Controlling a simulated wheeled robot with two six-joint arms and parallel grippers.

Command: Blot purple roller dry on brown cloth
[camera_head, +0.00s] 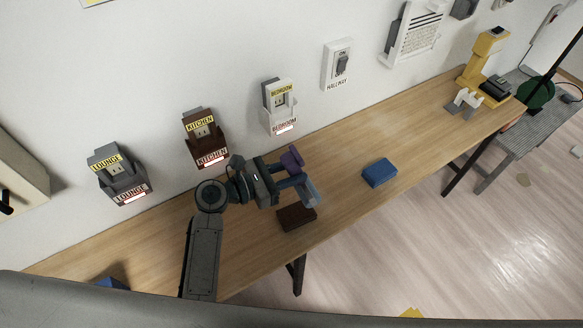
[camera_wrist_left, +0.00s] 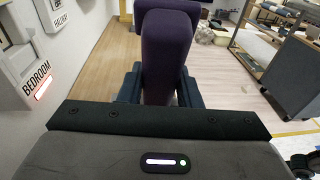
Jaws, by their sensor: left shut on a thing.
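The purple roller (camera_head: 291,159) is held in my left gripper (camera_head: 296,180), above the table by the wall. In the left wrist view the roller (camera_wrist_left: 167,50) stands up between the two dark fingers of my left gripper (camera_wrist_left: 160,92), which is shut on it. A dark brown block-like cloth (camera_head: 297,218) lies on the wooden table, just below the gripper in the picture. The roller is apart from the cloth. My right gripper is not in view.
The wooden table (camera_head: 340,183) runs along the wall. A blue block (camera_head: 379,172) lies right of the cloth, with clear wood around it. Wall boxes labelled lounge (camera_head: 117,175), kitchen (camera_head: 205,140) and bedroom (camera_head: 280,105) line the wall. A yellow machine (camera_head: 487,58) stands at the far end.

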